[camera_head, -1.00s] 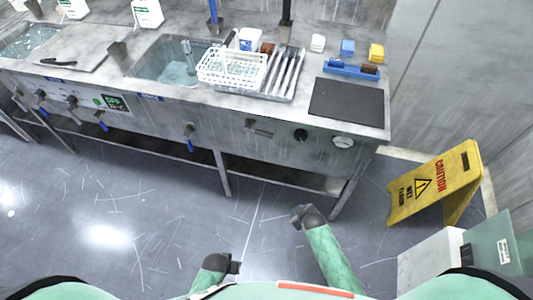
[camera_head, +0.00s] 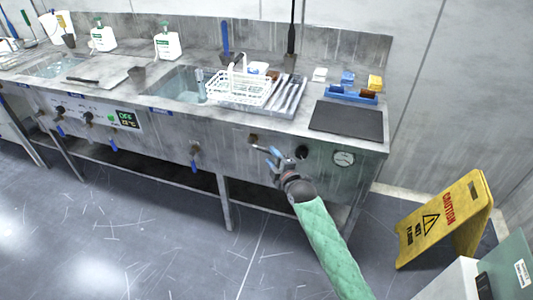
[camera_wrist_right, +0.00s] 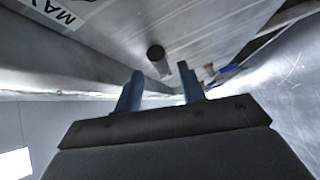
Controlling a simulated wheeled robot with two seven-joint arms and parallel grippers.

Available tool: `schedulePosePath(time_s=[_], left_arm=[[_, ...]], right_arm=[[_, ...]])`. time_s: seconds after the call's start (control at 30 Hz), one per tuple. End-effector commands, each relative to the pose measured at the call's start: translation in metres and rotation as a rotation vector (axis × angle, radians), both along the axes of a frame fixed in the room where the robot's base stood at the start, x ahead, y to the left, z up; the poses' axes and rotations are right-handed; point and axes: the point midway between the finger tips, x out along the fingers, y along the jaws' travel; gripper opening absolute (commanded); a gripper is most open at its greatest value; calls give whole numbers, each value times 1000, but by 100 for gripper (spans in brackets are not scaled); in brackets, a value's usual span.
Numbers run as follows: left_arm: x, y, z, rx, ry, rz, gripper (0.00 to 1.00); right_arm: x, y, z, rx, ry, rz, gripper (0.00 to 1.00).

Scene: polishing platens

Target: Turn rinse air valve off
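My right gripper (camera_head: 274,158) is raised at the front panel of the sink bench, its two bluish fingers apart. In the right wrist view the gripper (camera_wrist_right: 160,90) is open with nothing seen between its fingertips. A small valve fitting (camera_head: 254,138) sits on the panel just left of the fingers, partly hard to make out; I cannot tell whether they touch it. A black round knob (camera_head: 302,151) is just right of the gripper, and it also shows beyond the fingers in the right wrist view (camera_wrist_right: 156,56). My left gripper is not in view.
A dial gauge (camera_head: 343,158) is right of the knob. A blue-handled valve (camera_head: 195,153) hangs further left on the panel. A white rack (camera_head: 240,90) and a black mat (camera_head: 346,121) lie on the bench. A yellow caution sign (camera_head: 445,220) stands on the floor at right.

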Motion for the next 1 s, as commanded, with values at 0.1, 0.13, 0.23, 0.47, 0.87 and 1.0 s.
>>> schedulePosePath(time_s=[0.1, 0.13, 0.23, 0.47, 0.87, 1.0], left_arm=[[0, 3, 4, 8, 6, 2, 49], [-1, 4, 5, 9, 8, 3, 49], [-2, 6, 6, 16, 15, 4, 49], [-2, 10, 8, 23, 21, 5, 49], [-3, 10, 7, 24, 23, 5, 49], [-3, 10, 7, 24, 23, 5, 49]], right_arm=[[17, 8, 0, 3, 2, -1, 40], [20, 10, 0, 3, 1, -1, 40], [32, 16, 0, 3, 0, 0, 40], [44, 22, -3, 1, 2, -1, 40], [45, 22, -4, 2, 2, -1, 14], [45, 22, -3, 2, 2, -1, 0]])
